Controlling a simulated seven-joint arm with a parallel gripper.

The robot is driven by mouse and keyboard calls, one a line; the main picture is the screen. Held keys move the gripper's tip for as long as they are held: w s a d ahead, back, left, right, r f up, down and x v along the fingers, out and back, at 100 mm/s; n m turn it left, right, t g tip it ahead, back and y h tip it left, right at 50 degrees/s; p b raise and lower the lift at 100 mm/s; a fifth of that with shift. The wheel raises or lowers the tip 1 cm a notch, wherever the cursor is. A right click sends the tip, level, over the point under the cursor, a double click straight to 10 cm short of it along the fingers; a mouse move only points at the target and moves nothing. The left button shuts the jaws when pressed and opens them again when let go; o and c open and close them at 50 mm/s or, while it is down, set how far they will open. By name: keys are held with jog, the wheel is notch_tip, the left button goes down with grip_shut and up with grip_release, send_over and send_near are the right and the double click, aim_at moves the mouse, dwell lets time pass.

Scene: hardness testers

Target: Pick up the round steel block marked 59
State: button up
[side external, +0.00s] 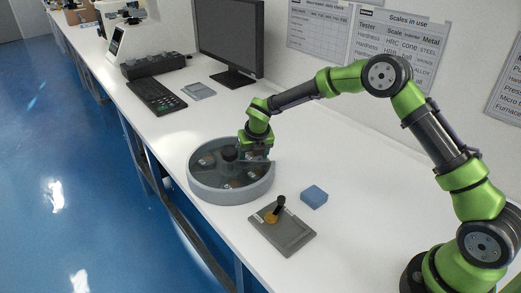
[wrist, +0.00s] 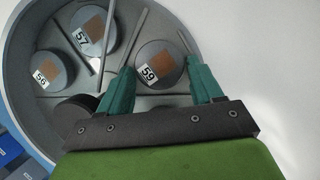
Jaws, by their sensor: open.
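In the wrist view the round steel block marked 59 (wrist: 157,62) lies in a compartment of the round grey tray (wrist: 17,45). It is a dark disc with a brown square on top and a white label. My gripper (wrist: 165,80) is open, its two green fingers pointing toward the block, one on each side of its near edge. I cannot tell whether the fingers touch it. In the side external view my gripper (side external: 257,156) is over the right part of the tray (side external: 232,190) and hides what lies under it.
Blocks marked 57 (wrist: 90,30) and 56 (wrist: 50,70) lie in other compartments, split by thin dividers. A blue block (side external: 314,196) and a grey plate (side external: 287,236) with a black-handled tool are nearby. A keyboard (side external: 157,96) lies behind.

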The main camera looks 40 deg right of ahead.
jog(key=c, duration=0.9)
jog(key=shift+r, duration=0.1)
